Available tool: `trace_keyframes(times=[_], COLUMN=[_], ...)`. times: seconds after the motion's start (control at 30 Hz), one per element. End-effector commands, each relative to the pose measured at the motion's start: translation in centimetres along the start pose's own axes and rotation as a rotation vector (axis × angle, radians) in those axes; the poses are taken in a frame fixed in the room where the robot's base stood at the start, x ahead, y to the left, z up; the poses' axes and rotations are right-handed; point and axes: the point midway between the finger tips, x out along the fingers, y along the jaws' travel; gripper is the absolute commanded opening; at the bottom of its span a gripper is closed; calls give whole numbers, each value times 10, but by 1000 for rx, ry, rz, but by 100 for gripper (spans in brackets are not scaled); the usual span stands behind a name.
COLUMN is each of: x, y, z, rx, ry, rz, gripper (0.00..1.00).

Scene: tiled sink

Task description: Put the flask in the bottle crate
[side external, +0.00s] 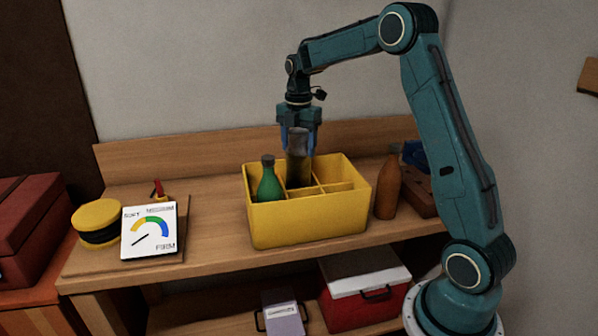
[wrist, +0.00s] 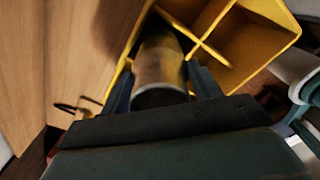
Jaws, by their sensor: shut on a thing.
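The flask (side external: 298,158) is a dark grey-brown cylinder with a lighter top, held upright by my gripper (side external: 298,139). Its lower part is down among the dividers of the yellow bottle crate (side external: 308,222), toward the back left, and its base is hidden. In the wrist view the flask (wrist: 160,66) sits between the two fingers of my gripper (wrist: 162,82), with the yellow crate walls and dividers (wrist: 208,52) beyond it. I cannot tell whether the flask touches the crate floor. A green bottle (side external: 267,184) stands in the crate's left compartment.
A brown bottle-shaped object (side external: 387,188) stands just right of the crate, with a brown block (side external: 421,191) behind it. A gauge card (side external: 149,231) and a yellow-topped round object (side external: 98,222) are at the left. Bare wooden bench (side external: 215,205) lies between card and crate.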

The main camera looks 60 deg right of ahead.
Motion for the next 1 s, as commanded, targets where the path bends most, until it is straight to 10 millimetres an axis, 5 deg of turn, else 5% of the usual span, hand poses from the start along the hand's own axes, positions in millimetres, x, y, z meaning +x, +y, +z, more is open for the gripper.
trace_keyframes(times=[0.23, 0.7, 0.73, 0.83, 1.0], x=[25, 30, 31, 31, 31], y=[0, 0, 0, 0, 0], z=[0, 0, 0, 0, 0], rx=[0, 0, 0, 0, 0], ry=[0, -1, 0, 0, 0], rz=[-1, 1, -1, -1, -1], gripper=[10, 10, 64, 84, 84])
